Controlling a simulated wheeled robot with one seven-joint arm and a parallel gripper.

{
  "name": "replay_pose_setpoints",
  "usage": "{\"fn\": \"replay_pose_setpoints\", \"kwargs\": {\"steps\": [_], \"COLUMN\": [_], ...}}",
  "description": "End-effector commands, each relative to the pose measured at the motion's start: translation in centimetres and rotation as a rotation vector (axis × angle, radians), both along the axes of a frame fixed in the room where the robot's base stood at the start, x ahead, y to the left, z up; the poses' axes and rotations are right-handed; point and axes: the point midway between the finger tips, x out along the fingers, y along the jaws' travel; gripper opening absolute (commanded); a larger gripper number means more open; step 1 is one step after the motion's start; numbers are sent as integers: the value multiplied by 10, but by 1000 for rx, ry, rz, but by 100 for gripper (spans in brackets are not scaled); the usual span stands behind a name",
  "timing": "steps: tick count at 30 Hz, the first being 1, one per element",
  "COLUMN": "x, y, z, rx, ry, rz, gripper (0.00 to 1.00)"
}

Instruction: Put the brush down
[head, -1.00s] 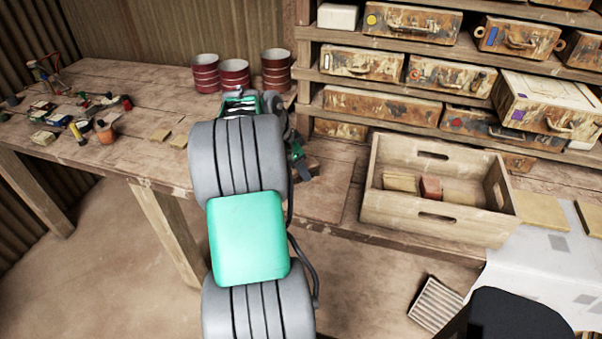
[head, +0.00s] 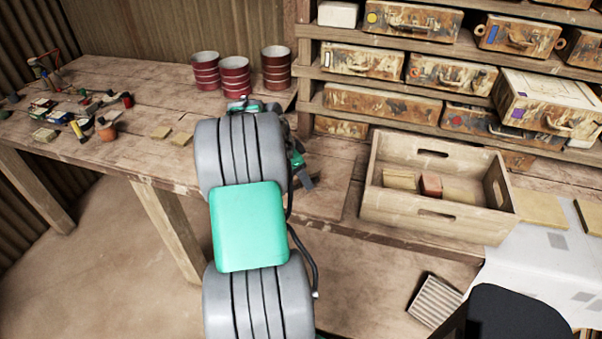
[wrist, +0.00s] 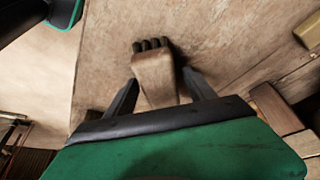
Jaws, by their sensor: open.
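The brush (wrist: 154,80) shows in the wrist view, with a pale wooden body and a short row of dark bristles at its far end. It is between the two dark fingers of my gripper (wrist: 160,77). The fingers are spread, with a clear gap on the brush's right side; the gap on the left is narrow. The wooden bench top (wrist: 225,40) is behind the brush; I cannot tell whether the brush touches it. In the head view my arm hides the brush and most of my gripper (head: 306,178), which is over the bench beside the crate.
A wooden crate (head: 435,226) holding several blocks stands right of my gripper. Red cans (head: 235,77) stand behind my arm. Small tools and paints (head: 80,115) cover the left bench. Shelves with cases (head: 380,103) rise behind the crate. Bare bench lies between gripper and crate.

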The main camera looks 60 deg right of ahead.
Motion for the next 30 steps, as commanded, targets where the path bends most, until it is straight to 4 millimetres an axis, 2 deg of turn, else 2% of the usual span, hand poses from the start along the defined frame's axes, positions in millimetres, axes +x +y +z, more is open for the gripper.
{"fn": "replay_pose_setpoints", "kwargs": {"steps": [5, 8, 15, 18, 21, 26, 29, 30], "x": [2, 7, 21, 25, 27, 33, 65, 85], "y": [1, 6, 26, 32, 36, 43, 77, 104], "z": [8, 24, 83, 101, 111, 116, 124, 129], "rx": [-2, -4, -3, -2, -1, 4, 20, 32], "ry": [-1, -2, -3, -1, -1, 0, 1, 4], "rz": [1, 3, 3, 2, 0, 31, 232, 377], "gripper": [63, 63, 63, 63, 63, 63, 63, 63]}}
